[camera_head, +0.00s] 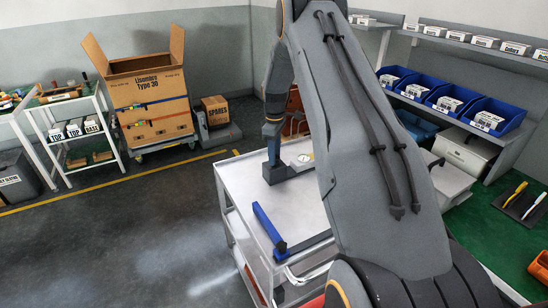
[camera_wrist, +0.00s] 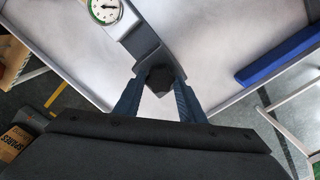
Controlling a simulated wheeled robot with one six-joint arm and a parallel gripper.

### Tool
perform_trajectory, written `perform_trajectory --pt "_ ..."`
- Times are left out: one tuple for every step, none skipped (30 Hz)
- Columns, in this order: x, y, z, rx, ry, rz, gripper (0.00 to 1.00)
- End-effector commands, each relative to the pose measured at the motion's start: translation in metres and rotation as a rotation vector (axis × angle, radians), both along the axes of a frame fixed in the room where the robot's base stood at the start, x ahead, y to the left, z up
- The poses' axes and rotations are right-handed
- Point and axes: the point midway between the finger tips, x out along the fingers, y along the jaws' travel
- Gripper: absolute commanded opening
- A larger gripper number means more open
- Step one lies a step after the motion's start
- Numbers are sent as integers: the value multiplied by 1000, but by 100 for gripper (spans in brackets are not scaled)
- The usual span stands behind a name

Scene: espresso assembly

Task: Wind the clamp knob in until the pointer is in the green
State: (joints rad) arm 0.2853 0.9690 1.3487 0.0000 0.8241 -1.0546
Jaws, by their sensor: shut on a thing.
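The dark clamp knob (camera_wrist: 158,79) is between the two blue fingers of my gripper (camera_wrist: 158,92) in the wrist view, and the fingers are shut on it. The knob sits at the end of the dark grey clamp body (camera_wrist: 143,44). A round white dial (camera_wrist: 104,10) with a green band on its rim is at the top left, partly cut off by the frame. Its pointer is too small to read surely against the green. In the head view the clamp (camera_head: 280,174) stands on the white cart top, with the dial (camera_head: 304,158) beside it; my arm hides part of this area.
A blue bar (camera_head: 269,226) lies along the left edge of the white cart (camera_head: 236,180); it also shows in the wrist view (camera_wrist: 280,54). Shelves with blue bins (camera_head: 448,96) stand at the right. A cardboard box (camera_head: 152,95) is at the back left. The floor left of the cart is clear.

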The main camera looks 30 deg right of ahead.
Motion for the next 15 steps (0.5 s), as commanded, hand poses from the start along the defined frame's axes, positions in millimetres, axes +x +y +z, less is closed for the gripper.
perform_trajectory --pt "1 0 -2 -1 -1 -42 14" --pt "1 0 -2 0 -1 -70 14" --pt "1 0 -2 -1 -1 -107 14" --pt "1 0 -2 -1 -1 -136 14" --pt "1 0 -2 -1 -1 -165 14" --pt "1 0 -2 -1 -1 -203 14" --pt "1 0 -2 0 -1 -232 14" --pt "1 0 -2 0 -1 -260 14" --pt "1 0 -2 -1 -2 -298 14" --pt "1 0 -2 -1 -2 -327 14" --pt "1 0 -2 0 -1 -356 14" --pt "1 0 -2 0 -1 -394 14" --pt "1 0 -2 0 -1 -422 14" --pt "1 0 -1 0 -1 -451 14" --pt "1 0 -1 0 -1 -489 14"
